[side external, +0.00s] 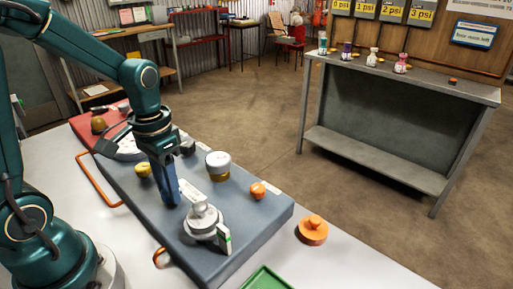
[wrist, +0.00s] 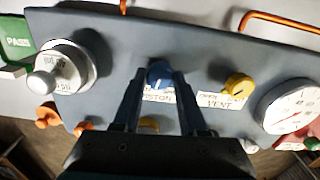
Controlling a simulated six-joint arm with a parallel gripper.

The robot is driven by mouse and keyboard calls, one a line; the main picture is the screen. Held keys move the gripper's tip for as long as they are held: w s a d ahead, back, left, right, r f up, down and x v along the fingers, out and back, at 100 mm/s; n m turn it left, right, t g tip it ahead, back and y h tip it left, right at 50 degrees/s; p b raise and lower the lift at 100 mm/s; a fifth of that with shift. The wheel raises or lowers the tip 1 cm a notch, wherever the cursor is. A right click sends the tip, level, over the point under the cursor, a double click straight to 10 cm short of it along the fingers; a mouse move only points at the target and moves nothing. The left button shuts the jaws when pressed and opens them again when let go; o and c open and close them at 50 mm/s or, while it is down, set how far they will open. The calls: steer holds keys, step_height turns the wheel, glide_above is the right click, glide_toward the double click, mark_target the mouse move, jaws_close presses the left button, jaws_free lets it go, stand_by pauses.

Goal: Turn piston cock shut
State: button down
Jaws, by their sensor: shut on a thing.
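The blue piston cock (wrist: 160,73) sits on the grey panel (wrist: 210,45), above a label reading "PISTON". My gripper (wrist: 160,80) reaches down to it with one finger on each side and is shut on it. In the side view my gripper (side external: 172,201) points down at the panel (side external: 262,217), and its fingers hide the cock there. The exact angle of the cock's handle is hard to tell between the fingers.
The yellow vent cock (wrist: 238,87) and a round gauge (wrist: 290,105) are to the right in the wrist view. A large silver knob (side external: 202,218) stands close to my gripper. A white-topped cylinder (side external: 217,165) and orange knob (side external: 257,190) are behind. Orange rails edge the panel.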

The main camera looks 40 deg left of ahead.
steer(key=n, duration=1.1)
steer(key=shift+n, duration=0.4)
stand_by(0.3)
steer(key=shift+c, duration=2.2)
jaws_free()
steer(key=shift+r, duration=0.1)
steer(key=shift+r, duration=2.5)
